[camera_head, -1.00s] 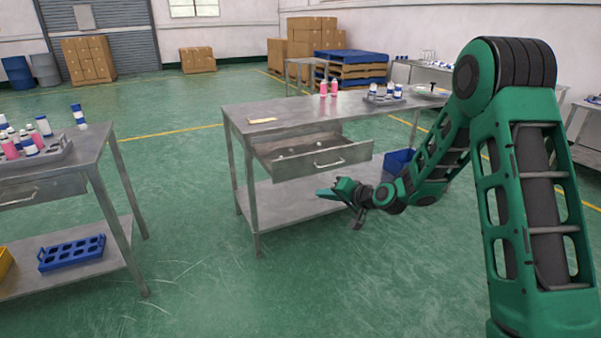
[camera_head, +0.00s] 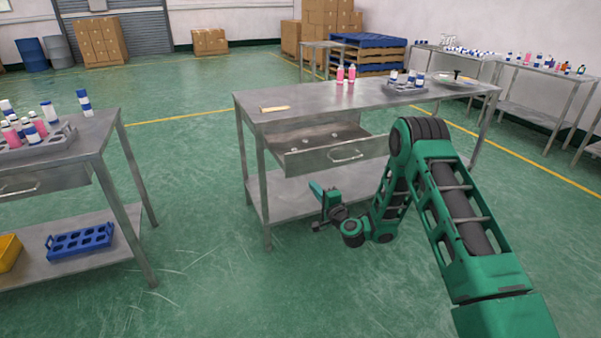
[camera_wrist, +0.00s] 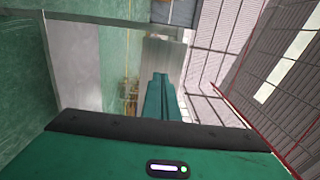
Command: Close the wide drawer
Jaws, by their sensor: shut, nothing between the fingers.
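The wide drawer (camera_head: 345,154) is a grey metal drawer with a bar handle, pulled open from under the top of the middle metal table (camera_head: 350,97). A few small light items lie inside it. My gripper (camera_head: 317,189) is shut and empty, in front of and a little below the drawer's front panel, apart from it in the head view. In the wrist view the green fingers (camera_wrist: 160,95) are together and point toward a grey metal surface. The drawer's right end is partly hidden behind my arm.
Pink bottles (camera_head: 345,75), a grey rack (camera_head: 405,87) and a yellowish flat item (camera_head: 275,109) are on the middle table. A left table (camera_head: 75,138) holds bottles in a tray, with a blue rack (camera_head: 80,243) below. Green floor between the tables is clear.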

